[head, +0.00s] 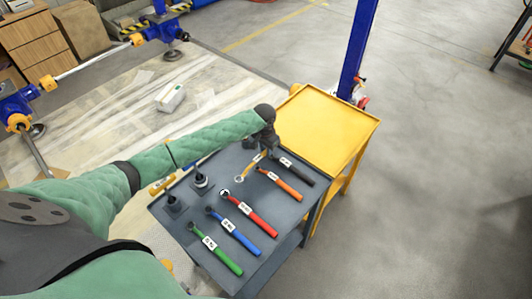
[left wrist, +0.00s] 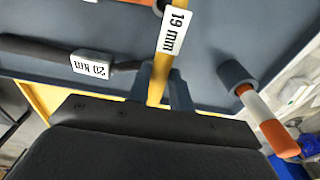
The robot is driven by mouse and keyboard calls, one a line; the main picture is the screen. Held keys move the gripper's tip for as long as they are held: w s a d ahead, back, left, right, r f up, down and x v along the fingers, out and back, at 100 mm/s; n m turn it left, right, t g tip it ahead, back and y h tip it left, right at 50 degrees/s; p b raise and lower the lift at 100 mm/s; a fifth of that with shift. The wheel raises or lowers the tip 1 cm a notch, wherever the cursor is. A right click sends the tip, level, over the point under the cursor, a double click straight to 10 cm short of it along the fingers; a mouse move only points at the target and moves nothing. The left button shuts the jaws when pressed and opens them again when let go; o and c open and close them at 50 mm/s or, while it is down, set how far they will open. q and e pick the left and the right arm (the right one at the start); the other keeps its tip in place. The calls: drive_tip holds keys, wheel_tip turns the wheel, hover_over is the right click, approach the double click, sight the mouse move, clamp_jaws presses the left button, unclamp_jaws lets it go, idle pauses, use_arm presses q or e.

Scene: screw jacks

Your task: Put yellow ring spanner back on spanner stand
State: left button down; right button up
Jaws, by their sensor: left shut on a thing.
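The yellow ring spanner (head: 255,163) has a white tag reading 19 mm in the left wrist view (left wrist: 162,75). My left gripper (head: 267,145) is shut on its handle near the far right end of the grey bench top (head: 188,222). Its ring end points toward the bench's left side. I cannot tell if the spanner touches the surface. It lies beside an orange spanner (head: 284,187) and a black-handled spanner (head: 302,173). No separate spanner stand is clearly recognisable; the grey top carries the row of spanners. My right gripper is not in view.
Red (head: 257,219), blue (head: 238,237) and green (head: 222,258) spanners lie nearer on the bench. Two dark upright fittings stand at its left edge, one of them here (head: 172,204). An empty yellow trolley top (head: 325,128) adjoins the far side. A blue post (head: 358,50) rises behind.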

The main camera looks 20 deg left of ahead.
sight(265, 152)
use_arm(q)
drive_tip(key=shift+f, duration=0.1)
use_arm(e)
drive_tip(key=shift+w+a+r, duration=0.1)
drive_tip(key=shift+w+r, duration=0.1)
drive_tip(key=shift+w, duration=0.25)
use_arm(q)
drive_tip(key=shift+f, duration=0.4)
drive_tip(key=c, duration=1.3)
unclamp_jaws()
drive_tip(key=shift+o, duration=0.2)
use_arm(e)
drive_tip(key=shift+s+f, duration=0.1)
use_arm(q)
drive_tip(key=shift+r, duration=0.5)
wheel_tip(265, 152, up, 12)
drive_tip(key=b, duration=0.3)
drive_tip(key=shift+s+f+b, duration=0.15)
drive_tip(key=shift+s+b, duration=0.15)
drive_tip(key=shift+s, duration=0.05)
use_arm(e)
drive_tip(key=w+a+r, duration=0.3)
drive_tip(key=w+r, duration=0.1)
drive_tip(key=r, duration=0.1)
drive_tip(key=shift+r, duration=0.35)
